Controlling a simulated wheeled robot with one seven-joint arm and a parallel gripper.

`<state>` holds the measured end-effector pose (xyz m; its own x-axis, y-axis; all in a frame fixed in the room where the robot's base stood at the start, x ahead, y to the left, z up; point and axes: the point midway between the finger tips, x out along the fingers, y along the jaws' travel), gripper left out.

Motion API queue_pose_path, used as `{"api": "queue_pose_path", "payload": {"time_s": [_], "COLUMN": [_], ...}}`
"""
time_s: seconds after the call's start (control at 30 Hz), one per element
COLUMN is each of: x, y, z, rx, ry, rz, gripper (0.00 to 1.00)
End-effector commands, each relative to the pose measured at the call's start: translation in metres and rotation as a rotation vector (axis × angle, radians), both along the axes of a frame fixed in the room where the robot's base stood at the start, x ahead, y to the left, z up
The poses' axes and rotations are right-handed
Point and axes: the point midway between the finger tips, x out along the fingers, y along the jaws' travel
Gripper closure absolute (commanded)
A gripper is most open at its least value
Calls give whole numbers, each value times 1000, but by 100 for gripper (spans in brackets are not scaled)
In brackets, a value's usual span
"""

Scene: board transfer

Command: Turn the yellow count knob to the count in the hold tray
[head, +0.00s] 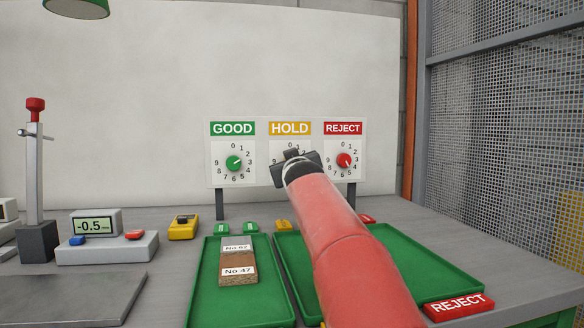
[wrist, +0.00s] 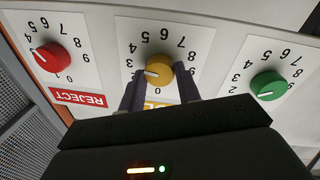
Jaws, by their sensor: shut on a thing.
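The yellow count knob (wrist: 158,72) sits on the HOLD dial, under the yellow HOLD sign (head: 290,128). My gripper (wrist: 159,82) has its dark fingers on either side of the knob and is shut on it. The wrist view is upside down. The knob's white pointer line points left there, near the 2–3 side; the exact number is partly hidden by a finger. In the head view my gripper (head: 297,165) hides the knob and most of its dial. No tray in view shows a HOLD label.
The green knob (head: 234,162) and red knob (head: 344,160) flank it. A green tray (head: 262,308) holds two labelled blocks, No 62 and No 47. Another green tray (head: 430,270) by the REJECT block (head: 459,305) is partly behind my arm. A gauge (head: 97,225) stands left.

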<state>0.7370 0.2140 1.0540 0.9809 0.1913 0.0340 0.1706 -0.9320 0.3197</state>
Motion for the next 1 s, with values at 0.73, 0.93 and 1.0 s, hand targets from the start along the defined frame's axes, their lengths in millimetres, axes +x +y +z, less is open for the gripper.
{"api": "queue_pose_path", "payload": {"time_s": [0.73, 0.93, 1.0], "x": [0, 0, 0], "y": [-1, -1, -1], "z": [-1, -1, -1], "rx": [-681, -851, -904], "ry": [-196, -245, -261], "rz": [1, 2, 1], "gripper": [90, 90, 90]}}
